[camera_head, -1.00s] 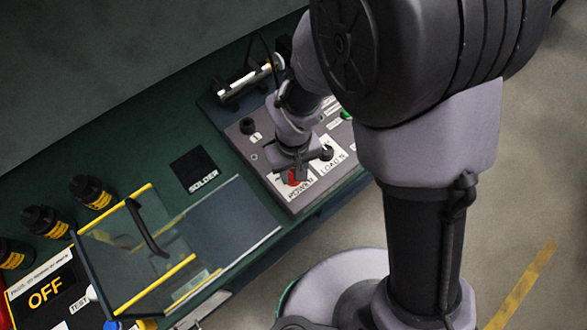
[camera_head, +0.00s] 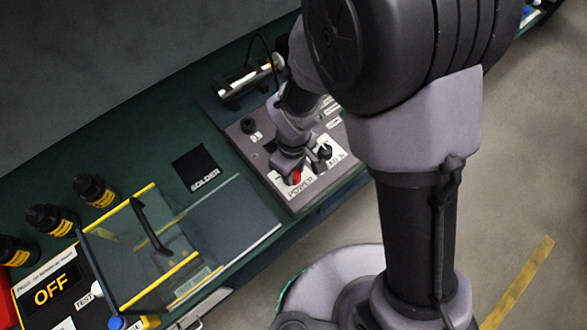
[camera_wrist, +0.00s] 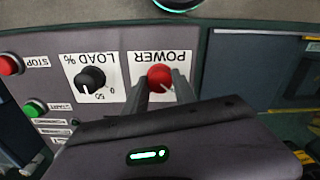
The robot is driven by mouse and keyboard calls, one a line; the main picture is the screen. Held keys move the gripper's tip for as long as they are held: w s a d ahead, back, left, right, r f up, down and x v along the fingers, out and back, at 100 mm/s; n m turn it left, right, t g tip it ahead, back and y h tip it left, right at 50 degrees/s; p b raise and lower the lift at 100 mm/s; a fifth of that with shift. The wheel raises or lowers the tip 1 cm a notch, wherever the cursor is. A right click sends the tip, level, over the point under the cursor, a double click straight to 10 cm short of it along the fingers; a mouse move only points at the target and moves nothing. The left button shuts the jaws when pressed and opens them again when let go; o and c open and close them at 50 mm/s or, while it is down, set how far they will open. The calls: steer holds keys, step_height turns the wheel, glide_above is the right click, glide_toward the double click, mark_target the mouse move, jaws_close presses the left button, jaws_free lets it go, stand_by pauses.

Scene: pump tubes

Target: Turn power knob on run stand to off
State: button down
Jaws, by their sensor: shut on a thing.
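The run stand (camera_head: 255,165) is a grey panel on the green bench. Its red power knob (camera_wrist: 160,77) sits on a white POWER label, upside down in the wrist view; it also shows in the head view (camera_head: 296,178). My gripper (camera_wrist: 163,88) is shut on the red knob, a finger on each side of it. A white pointer mark shows on the knob's near edge. In the head view my gripper (camera_head: 293,170) covers part of the knob and panel.
A black load knob (camera_wrist: 90,79) stands close beside the power knob. A red stop button (camera_wrist: 10,64) and green start button (camera_wrist: 35,108) lie beyond it. A clear hinged cover (camera_head: 150,245) with yellow edges and several black bottles (camera_head: 92,191) stand to the left.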

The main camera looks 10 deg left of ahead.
mark_target(294, 174)
stand_by(0.3)
steer(key=c, duration=1)
jaws_free()
step_height(294, 174, up, 17)
steer(key=p, duration=0.6)
steer(key=shift+r, duration=0.2)
steer(key=s+d+r+m+t+b, duration=0.2)
steer(key=d+m, duration=0.3)
steer(key=s+d+r+m+t+y+b, duration=0.1)
steer(key=s+d+r+m+t+b, duration=0.1)
steer(key=d+m, duration=0.4)
steer(key=s+d+r+m+t+y+b, duration=0.1)
steer(key=s+d+r+m+b, duration=0.2)
steer(key=d+m+b, duration=0.1)
steer(key=shift+s+d+r+m+t, duration=0.1)
steer(key=shift+d+r+m+t, duration=0.25)
steer(key=shift+d+m, duration=0.4)
